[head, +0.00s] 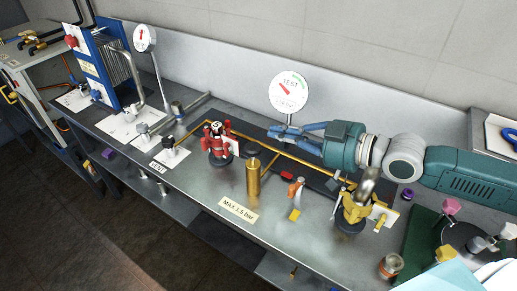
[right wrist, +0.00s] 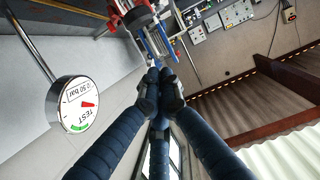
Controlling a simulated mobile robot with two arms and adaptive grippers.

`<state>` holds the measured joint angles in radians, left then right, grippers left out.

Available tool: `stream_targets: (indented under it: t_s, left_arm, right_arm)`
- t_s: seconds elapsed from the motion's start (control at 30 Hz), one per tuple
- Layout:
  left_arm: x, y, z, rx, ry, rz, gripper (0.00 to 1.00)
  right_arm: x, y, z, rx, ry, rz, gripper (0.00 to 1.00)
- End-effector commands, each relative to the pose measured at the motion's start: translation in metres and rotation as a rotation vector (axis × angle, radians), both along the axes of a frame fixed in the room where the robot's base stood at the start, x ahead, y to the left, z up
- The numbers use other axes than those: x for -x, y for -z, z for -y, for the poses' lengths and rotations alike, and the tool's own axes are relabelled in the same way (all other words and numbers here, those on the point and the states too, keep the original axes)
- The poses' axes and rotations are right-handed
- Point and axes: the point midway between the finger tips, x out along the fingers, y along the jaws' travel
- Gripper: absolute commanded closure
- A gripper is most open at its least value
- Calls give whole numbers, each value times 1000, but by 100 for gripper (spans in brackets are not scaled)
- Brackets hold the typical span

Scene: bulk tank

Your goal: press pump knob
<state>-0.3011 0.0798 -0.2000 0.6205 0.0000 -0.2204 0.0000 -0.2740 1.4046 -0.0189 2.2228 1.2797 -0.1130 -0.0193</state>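A brass pump cylinder (head: 253,180) stands upright on the steel bench, with a dark round knob (head: 253,149) on top. My right gripper (head: 274,131) comes in from the right, above the bench and up and right of the knob in the head view. Its blue fingers are drawn together with nothing between them; in the right wrist view the fingertips (right wrist: 158,76) meet. The fingers appear apart from the knob. The knob cannot be made out in the right wrist view. My left gripper is not in view.
A TEST gauge (head: 289,90) stands behind my right gripper. A red valve (head: 217,140) is left of the pump, and a yellow valve (head: 357,211) is right of it, below my arm. A small orange-handled valve (head: 296,189) stands between. The bench front by the label (head: 238,209) is clear.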

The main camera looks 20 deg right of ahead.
Motion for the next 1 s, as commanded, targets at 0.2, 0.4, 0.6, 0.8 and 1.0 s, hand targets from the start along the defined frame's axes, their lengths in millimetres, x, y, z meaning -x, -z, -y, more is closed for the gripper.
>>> stream_targets:
  t_s: [0.2, 0.4, 0.6, 0.8, 1.0]
  left_arm:
    - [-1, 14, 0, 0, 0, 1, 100]
    - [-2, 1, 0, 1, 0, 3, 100]
    - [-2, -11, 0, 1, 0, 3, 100]
    - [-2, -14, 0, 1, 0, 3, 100]
    - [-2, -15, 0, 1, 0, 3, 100]
  right_arm:
    - [-9, -1, -10, -8, -6, 6, 100]
    - [-25, 1, -24, -10, -8, 5, 100]
    - [-45, 9, -41, -8, -10, 3, 100]
    - [-44, 43, -39, -2, -8, -3, 100]
    - [-44, 53, -39, -2, -9, -1, 100]
